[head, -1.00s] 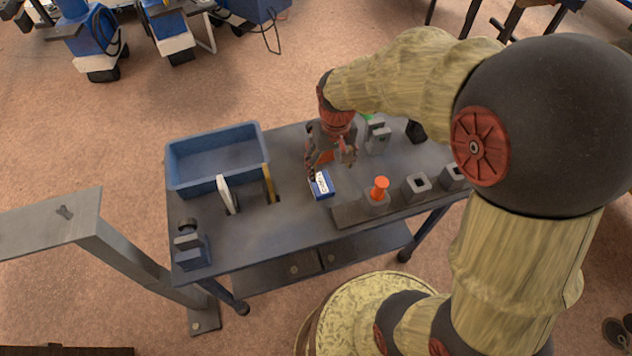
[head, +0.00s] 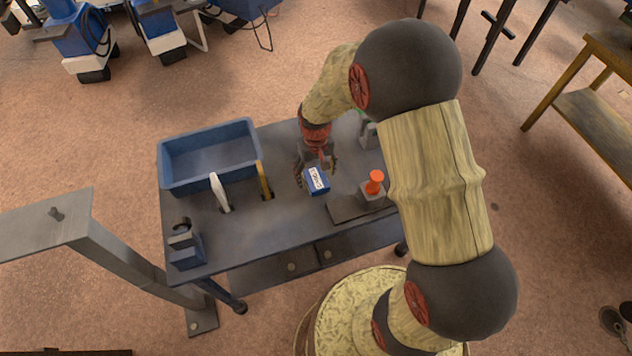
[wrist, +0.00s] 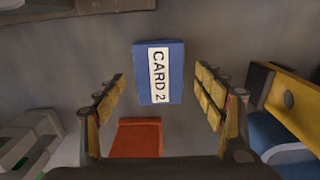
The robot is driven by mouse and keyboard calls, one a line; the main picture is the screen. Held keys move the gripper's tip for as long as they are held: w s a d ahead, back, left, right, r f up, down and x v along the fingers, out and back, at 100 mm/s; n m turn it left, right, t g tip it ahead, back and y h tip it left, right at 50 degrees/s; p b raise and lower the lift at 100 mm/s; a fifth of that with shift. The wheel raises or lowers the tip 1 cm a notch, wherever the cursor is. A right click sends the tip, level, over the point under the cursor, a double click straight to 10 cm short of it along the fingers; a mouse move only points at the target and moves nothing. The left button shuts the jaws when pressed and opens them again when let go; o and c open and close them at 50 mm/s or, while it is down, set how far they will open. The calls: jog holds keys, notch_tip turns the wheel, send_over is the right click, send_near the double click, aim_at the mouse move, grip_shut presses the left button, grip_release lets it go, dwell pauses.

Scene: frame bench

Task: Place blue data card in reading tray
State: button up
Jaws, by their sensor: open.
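The blue data card (head: 317,181) lies on the bench, a blue block with a white label. In the wrist view the card (wrist: 145,88) reads "CARD 2" and lies ahead of and between my spread fingers, with bare gaps on both sides. My gripper (wrist: 160,98) is open and empty. In the head view my gripper (head: 317,168) is just behind the card, partly hiding its far side. An open blue tray (head: 168,184) stands at the bench's back left and looks empty; I cannot tell whether it is the reading tray.
White (head: 220,192) and yellow (head: 264,180) upright plates stand left of the card. An orange-topped peg (head: 374,182) stands to its right. An orange block (wrist: 137,138) shows near my gripper's base.

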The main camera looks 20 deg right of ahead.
jog(key=shift+f, duration=0.6)
jog(key=shift+c, duration=0.8)
jog(key=c, duration=1.1)
jog(key=shift+r, duration=0.15)
jog(key=shift+c, duration=0.7)
